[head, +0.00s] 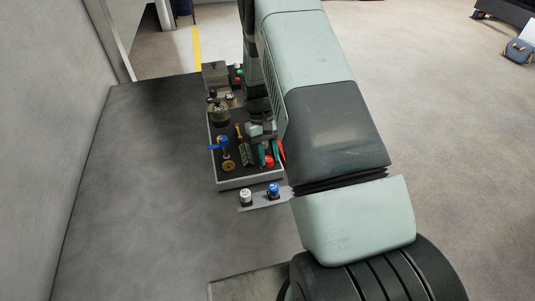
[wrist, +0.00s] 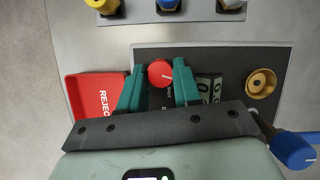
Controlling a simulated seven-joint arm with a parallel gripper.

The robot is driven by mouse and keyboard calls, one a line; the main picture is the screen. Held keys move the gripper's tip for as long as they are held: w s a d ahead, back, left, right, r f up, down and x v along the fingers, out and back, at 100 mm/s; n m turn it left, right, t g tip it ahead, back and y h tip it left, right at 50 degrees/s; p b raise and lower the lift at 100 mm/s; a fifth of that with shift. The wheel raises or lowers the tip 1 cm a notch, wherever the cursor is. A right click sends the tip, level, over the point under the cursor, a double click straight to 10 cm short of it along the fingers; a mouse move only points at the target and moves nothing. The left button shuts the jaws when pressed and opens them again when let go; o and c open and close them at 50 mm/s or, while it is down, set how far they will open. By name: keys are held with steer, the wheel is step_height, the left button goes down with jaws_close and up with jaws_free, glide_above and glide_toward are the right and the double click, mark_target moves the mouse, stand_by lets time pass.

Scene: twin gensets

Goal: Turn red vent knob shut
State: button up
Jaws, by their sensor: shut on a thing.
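The red vent knob (wrist: 160,73) is a round red cap with a white mark, on a dark panel (wrist: 225,58). It also shows in the head view as a small red spot (head: 269,161). My gripper (wrist: 159,84) has its two teal fingers on either side of the knob, shut on it. In the head view my gripper (head: 268,152) is low over the right part of the panel box. The knob's lower part and its label are partly hidden by the gripper.
A red REJECT tray (wrist: 92,92) lies close left of the fingers. A brass knob (wrist: 261,83) and a blue-handled lever (wrist: 288,147) are to the right. Yellow (wrist: 102,4), blue (wrist: 168,4) and white (wrist: 231,3) caps line the far side. The dark bench (head: 140,190) is clear at left.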

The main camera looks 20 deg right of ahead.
steer(key=m+y, duration=0.2)
steer(key=m, duration=0.3)
steer(key=shift+d+m, duration=0.15)
steer(key=shift+m, duration=0.15)
steer(key=m, duration=0.2)
steer(key=m+t+y, duration=0.1)
steer(key=m, duration=0.1)
steer(key=shift+d+m+y, duration=0.1)
steer(key=shift+m+y, duration=0.2)
steer(key=shift+m, duration=0.1)
steer(key=shift+t, duration=0.3)
steer(key=o, duration=1)
steer(key=shift+s, duration=0.1)
steer(key=v, duration=1.1)
steer(key=shift+d+f, duration=0.1)
